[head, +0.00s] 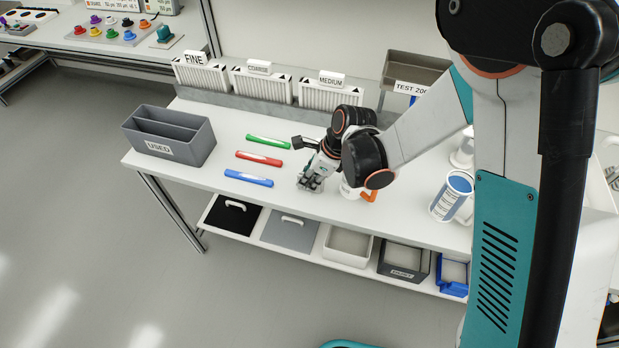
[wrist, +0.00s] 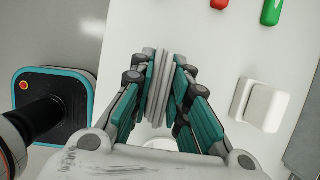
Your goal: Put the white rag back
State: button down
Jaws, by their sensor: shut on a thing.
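My gripper (head: 311,182) is low over the white worktable, right of the blue marker. In the wrist view my gripper (wrist: 164,62) has its teal fingers closed on both sides of a pale, layered, folded piece (wrist: 158,88), which looks like the white rag. The fingers cover its sides. In the head view the held piece is mostly hidden by the gripper, and I cannot tell whether it touches the tabletop.
Green (head: 268,141), red (head: 259,159) and blue (head: 249,179) markers lie to the left. The grey USED bin (head: 168,136) stands at the left end. Labelled filter racks line the back. A white canister (head: 452,196) stands right. Several bins sit on the lower shelf (head: 290,250).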

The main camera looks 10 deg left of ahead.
jog(key=c, duration=1.5)
grip_release()
jog(key=shift+c, duration=0.2)
jog(key=p+v, duration=0.4)
jog(key=v, duration=0.8)
jog(key=shift+a+r, duration=0.1)
